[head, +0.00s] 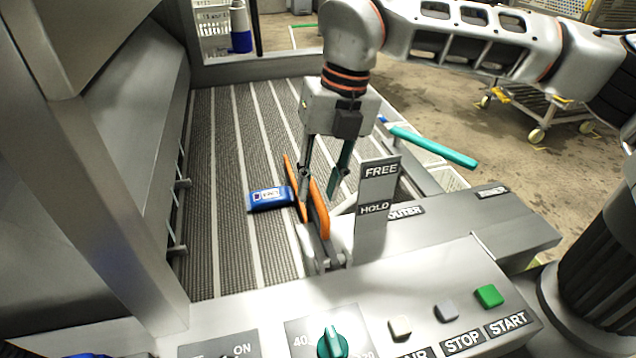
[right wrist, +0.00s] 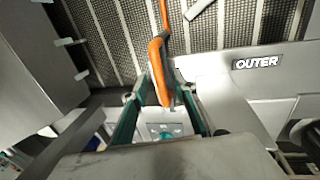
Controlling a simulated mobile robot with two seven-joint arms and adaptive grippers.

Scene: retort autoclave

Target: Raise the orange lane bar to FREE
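The orange lane bar (head: 318,210) slants low over the ribbed lane, its near end at a hinge bracket by the front panel. It lies left of an upright grey plate (head: 378,190) marked FREE at the top and HOLD lower down, nearer the HOLD level. My right gripper (head: 322,188) points down at the bar with its teal fingers apart. In the right wrist view the orange bar (right wrist: 160,72) shows between the two fingers (right wrist: 160,88); I cannot tell whether either touches it. My left gripper is not in view.
A blue pouch (head: 270,199) lies on the ribbed lane (head: 232,150) just left of the bar. The front panel (head: 375,300) carries a green knob (head: 331,343) and a green START button (head: 489,296). A teal handle (head: 433,147) sticks out at the right. A steel wall stands left.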

